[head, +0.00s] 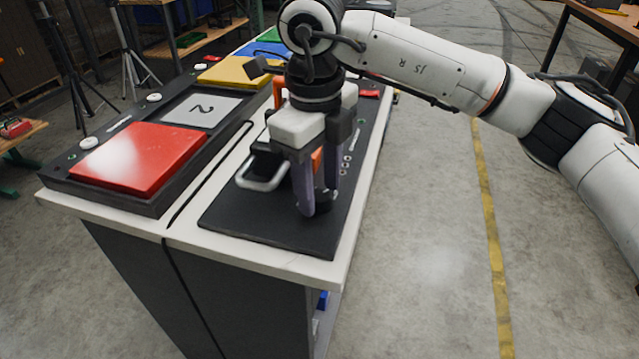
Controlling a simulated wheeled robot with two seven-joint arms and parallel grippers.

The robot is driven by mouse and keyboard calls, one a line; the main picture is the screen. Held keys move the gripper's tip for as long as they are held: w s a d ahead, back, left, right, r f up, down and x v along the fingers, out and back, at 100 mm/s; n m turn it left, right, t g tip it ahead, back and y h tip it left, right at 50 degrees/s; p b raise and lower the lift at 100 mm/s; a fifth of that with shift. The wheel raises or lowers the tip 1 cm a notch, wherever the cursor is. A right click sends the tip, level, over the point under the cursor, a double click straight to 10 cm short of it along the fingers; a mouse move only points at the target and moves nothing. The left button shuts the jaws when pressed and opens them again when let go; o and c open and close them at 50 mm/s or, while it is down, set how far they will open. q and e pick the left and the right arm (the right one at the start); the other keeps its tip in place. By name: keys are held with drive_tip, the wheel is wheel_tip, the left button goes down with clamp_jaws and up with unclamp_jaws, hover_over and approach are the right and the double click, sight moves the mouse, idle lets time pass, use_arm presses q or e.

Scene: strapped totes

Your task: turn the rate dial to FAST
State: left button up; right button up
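My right gripper (318,203) points down over the near right part of a black panel (270,228) on the bench. Its two purple-grey fingers stand on either side of a small dark round thing (323,200), which may be the rate dial. Whether the fingers touch it or press on it, I cannot tell. The fingers and wrist hide much of it, and I can read no FAST mark or pointer. My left gripper is not in view.
A metal handle (262,178) and an orange part (317,160) stand close to the gripper. Floor right of the bench is clear.

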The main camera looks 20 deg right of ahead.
sight(317, 198)
idle(0.3)
wheel_tip(317, 198, up, 10)
drive_tip(key=p, duration=0.1)
drive_tip(key=shift+s+a+r, duration=0.15)
drive_tip(key=shift+s+a, duration=0.05)
drive_tip(key=shift+a, duration=0.05)
idle(0.3)
